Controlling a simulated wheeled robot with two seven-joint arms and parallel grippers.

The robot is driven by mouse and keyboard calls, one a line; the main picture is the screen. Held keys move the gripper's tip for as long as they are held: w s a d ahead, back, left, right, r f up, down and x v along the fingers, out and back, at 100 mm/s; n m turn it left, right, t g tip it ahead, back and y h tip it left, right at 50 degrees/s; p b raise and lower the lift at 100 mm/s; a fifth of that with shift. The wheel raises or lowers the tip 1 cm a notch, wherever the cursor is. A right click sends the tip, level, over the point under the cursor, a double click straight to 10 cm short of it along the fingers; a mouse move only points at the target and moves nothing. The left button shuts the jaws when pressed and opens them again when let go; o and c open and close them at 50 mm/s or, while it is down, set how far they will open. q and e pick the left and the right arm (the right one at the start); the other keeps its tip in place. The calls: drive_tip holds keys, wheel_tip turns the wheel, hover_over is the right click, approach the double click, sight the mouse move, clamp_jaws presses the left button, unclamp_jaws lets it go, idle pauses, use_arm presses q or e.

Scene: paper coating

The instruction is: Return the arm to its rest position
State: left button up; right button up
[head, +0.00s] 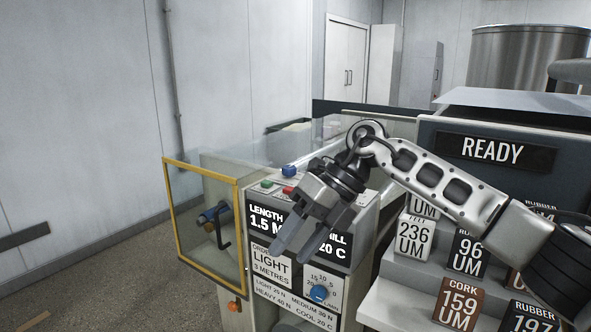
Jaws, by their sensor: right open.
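My right arm (440,180) comes in from the right and bends down at its wrist. My right gripper (294,238) is open and empty, its two fingers pointing down and to the left. It hangs in front of the machine's control panel (270,272) and hides part of the printed text. I cannot tell whether the fingers touch the panel. My left gripper is not in view.
A yellow-framed clear door (183,250) stands at the machine's left. Blue (289,171) and red (288,190) buttons sit on top, and a blue dial (319,293) is below. Labelled blocks, including a cork one (459,304), stand on white steps under a READY display (493,151).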

drive_tip(key=s+a+f+m+y, duration=0.3)
drive_tip(key=s+a+m+y, duration=0.3)
drive_tip(key=a+y, duration=0.5)
drive_tip(key=d+f+m+t+h, duration=0.3)
drive_tip(key=d+f+m+t, duration=0.35)
drive_tip(key=m+t, duration=0.5)
drive_tip(key=d+f+m+t+h, duration=0.4)
drive_tip(key=d+f+m+t, duration=0.3)
drive_tip(key=m, duration=0.7)
drive_tip(key=s+d+f+m+g+h, duration=0.2)
drive_tip(key=s+d+f+m+h, duration=0.2)
drive_tip(key=s+d+f, duration=0.2)
drive_tip(key=s+d+f+m+g+h, duration=0.3)
drive_tip(key=s+d+f+m+h, duration=0.1)
drive_tip(key=s+f, duration=0.5)
drive_tip(key=shift+s+d+f+m, duration=0.3)
drive_tip(key=shift+d+f+m, duration=0.3)
drive_tip(key=shift+d, duration=0.3)
